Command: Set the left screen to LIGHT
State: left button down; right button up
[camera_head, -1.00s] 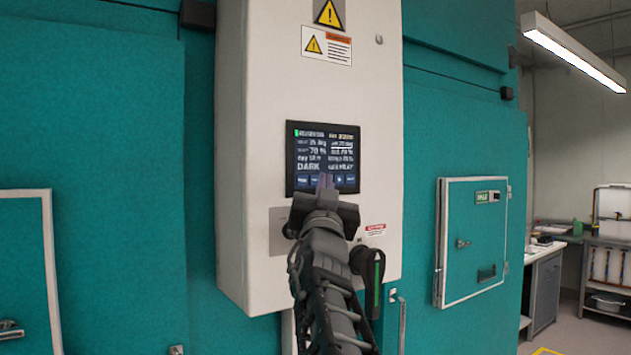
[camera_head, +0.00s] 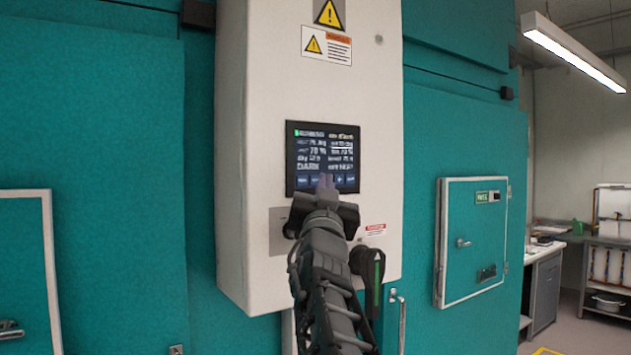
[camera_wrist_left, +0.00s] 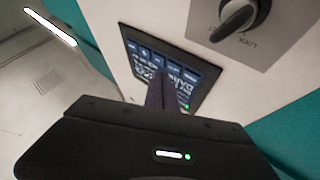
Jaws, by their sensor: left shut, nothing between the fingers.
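The dark screen (camera_head: 322,150) is set in the front of the white control cabinet. It shows several lines of white text, and a large word at its lower left reads DARK. A row of blue buttons runs along its bottom edge. My left gripper (camera_head: 326,182) is shut and empty, its fingertips in front of the button row. In the left wrist view the shut fingers (camera_wrist_left: 163,92) reach the screen (camera_wrist_left: 172,68) beside the buttons. I cannot tell whether they touch it. They hide part of the screen. My right gripper is not in view.
A rotary knob (camera_wrist_left: 238,18) marked LOCK sits on a grey plate beside the screen. Warning labels (camera_head: 326,44) are above the screen. A teal door (camera_head: 474,240) with a white frame is at right. A bench (camera_head: 545,285) stands farther right.

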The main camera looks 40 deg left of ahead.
pick_arm(q)
jog(key=shift+a, duration=0.1)
dwell(0.3)
jog(key=shift+w+a, duration=0.1)
jog(key=shift+a, duration=0.25)
jog(key=shift+w+a, duration=0.1)
jog(key=shift+a, duration=0.15)
dwell(0.6)
jog(key=shift+d, duration=0.1)
jog(key=shift+s+d+b, duration=0.2)
jog(key=shift+d+b, duration=0.4)
jog(key=shift+b, duration=0.05)
